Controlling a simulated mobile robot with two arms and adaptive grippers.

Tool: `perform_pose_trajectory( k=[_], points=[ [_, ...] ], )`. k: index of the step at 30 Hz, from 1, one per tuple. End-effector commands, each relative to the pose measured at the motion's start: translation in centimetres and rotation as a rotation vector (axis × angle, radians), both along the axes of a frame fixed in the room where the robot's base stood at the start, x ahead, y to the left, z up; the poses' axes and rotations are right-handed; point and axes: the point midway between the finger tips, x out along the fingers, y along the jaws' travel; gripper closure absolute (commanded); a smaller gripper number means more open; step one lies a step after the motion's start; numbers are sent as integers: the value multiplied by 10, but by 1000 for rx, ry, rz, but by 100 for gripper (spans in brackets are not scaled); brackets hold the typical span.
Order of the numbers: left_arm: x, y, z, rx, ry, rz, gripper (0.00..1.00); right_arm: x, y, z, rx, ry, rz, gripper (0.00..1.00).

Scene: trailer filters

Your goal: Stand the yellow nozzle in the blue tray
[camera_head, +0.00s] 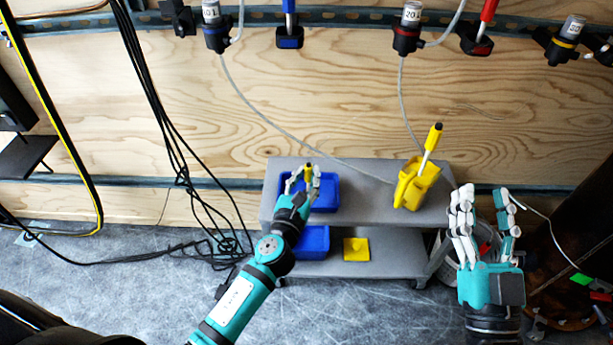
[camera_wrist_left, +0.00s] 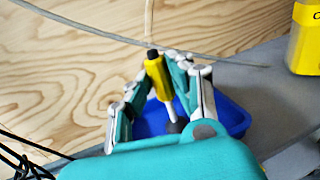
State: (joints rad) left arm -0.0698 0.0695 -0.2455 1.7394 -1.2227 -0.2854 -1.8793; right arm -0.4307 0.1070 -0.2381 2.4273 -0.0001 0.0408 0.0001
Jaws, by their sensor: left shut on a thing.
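The yellow nozzle (camera_wrist_left: 159,78) has a black tip and a pale lower end, and it also shows in the head view (camera_head: 308,172). My left gripper (camera_head: 305,181) is shut on it. In the left wrist view, the fingers of my left gripper (camera_wrist_left: 160,90) close around the nozzle, which is roughly upright with a slight tilt. The blue tray (camera_head: 329,194) is on the cart's top shelf, directly under the hand, and its wall shows in the wrist view (camera_wrist_left: 234,118). I cannot tell whether the nozzle touches the tray floor. My right gripper (camera_head: 484,222) is open and empty, right of the cart.
A yellow holder (camera_head: 418,184) with a yellow-and-white tool (camera_head: 431,148) stands right of the tray on the grey cart (camera_head: 375,215). A blue bin (camera_head: 311,240) and yellow block (camera_head: 356,249) are on the lower shelf. A grey hose (camera_head: 290,134) crosses behind.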

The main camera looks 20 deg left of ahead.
Motion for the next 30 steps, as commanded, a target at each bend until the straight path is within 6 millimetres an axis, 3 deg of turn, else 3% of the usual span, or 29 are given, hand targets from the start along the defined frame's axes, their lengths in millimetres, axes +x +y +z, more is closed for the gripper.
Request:
perform_pose_trajectory(
  k=[9,10,16,25,30],
  points=[
    [0,0,-1,0,0,0,100,-2,0,4,7,-25,1,60],
    [0,0,-1,0,0,0,79,-2,0,5,8,-29,1,60],
    [0,0,-1,0,0,0,53,-3,0,6,10,-33,3,60],
    [-2,0,-2,0,1,0,53,-2,-1,6,8,-30,1,60],
    [-22,-1,-2,1,2,-1,53,-2,0,5,7,-29,1,60]
  ],
)
